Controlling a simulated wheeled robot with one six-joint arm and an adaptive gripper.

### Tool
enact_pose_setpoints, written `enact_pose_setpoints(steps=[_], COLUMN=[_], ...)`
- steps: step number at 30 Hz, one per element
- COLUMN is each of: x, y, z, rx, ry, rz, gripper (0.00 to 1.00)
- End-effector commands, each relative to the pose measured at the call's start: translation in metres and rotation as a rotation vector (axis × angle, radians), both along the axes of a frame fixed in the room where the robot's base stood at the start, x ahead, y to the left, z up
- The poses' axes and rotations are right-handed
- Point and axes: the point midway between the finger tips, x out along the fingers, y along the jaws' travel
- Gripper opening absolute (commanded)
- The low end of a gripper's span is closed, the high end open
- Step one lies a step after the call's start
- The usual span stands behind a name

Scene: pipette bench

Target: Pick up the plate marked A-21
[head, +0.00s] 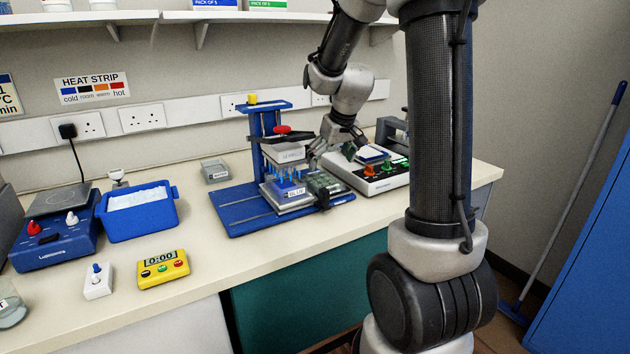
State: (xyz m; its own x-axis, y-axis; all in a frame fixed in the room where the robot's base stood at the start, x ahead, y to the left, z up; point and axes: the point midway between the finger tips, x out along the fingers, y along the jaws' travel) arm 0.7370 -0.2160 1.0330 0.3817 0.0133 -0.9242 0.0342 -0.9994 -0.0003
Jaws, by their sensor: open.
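No marking A-21 can be read in the head view, so I cannot tell for certain which thing is that plate. A small white plate-like piece with blue edges (372,153) lies on the white instrument with orange and green knobs (378,178). My gripper (333,150) is open, close to the left of that piece and between it and the blue press stand (262,130). Its fingers are small and partly lost against the equipment. I see nothing held between them. A label reading BLUE (295,192) is on the block at the stand's base.
The blue stand on its blue base plate (240,212) crowds my gripper's left side. Further left are a blue tub (137,212), a yellow timer (163,269), a white switch box (98,281) and a blue stirrer (55,244). A shelf (240,17) runs above. The front middle bench is clear.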

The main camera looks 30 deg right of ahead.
Motion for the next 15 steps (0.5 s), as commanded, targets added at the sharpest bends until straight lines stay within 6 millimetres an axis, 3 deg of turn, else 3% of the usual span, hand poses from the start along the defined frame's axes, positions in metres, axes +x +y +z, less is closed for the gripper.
enact_pose_setpoints(steps=[5, 15], x=[0.005, 0.025], y=[0.000, -0.005], z=[-0.012, -0.056], rx=[0.000, 0.000], ry=[0.002, 0.003], rz=[0.000, -0.001], gripper=[1.00, 1.00])
